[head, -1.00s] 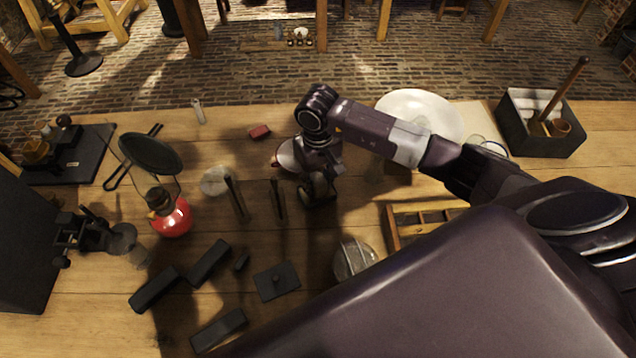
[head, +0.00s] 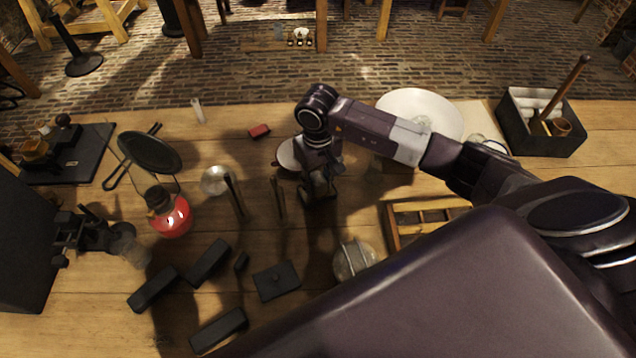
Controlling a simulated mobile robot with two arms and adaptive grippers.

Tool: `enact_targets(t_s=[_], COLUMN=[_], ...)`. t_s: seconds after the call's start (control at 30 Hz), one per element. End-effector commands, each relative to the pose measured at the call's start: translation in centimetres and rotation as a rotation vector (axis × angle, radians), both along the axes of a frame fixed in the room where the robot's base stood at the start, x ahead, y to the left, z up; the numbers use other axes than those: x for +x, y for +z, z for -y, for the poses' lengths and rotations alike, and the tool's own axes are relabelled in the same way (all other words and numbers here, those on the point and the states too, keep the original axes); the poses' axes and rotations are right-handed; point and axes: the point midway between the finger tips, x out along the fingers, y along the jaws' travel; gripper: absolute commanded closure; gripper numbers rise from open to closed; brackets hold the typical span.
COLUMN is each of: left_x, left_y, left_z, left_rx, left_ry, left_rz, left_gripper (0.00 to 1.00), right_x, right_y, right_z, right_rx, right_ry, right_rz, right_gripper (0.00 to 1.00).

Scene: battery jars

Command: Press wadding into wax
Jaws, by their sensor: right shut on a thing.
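My right gripper (head: 318,187) points down over the middle of the workbench, beside a pale round dish (head: 289,155). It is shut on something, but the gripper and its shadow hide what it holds. The right wrist covers the dish's right side. I cannot pick out wax or wadding for certain. A small pale round dish (head: 215,180) stands to the left, and a round metal-looking vessel (head: 354,261) stands nearer me.
Two dark upright rods (head: 278,198) stand just left of the gripper. A red lantern (head: 172,217), black blocks (head: 209,262) and a small red block (head: 259,131) lie around. A wooden frame (head: 410,208), large white plate (head: 422,105) and dark box (head: 545,140) are to the right.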

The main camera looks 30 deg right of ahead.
Motion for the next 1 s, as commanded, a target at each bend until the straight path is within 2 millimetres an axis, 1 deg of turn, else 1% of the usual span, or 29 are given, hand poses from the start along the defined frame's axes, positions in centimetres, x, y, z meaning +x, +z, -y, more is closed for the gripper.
enact_targets(t_s=[1.0], left_x=[0.02], left_y=[-0.63], left_z=[0.00], left_rx=[0.000], left_ry=[0.000], left_rz=[0.000], left_gripper=[0.58], right_x=[-0.26], right_y=[-0.39], right_z=[0.01], right_rx=[-0.001], right_ry=[0.001], right_rz=[-0.007], right_gripper=[0.90])
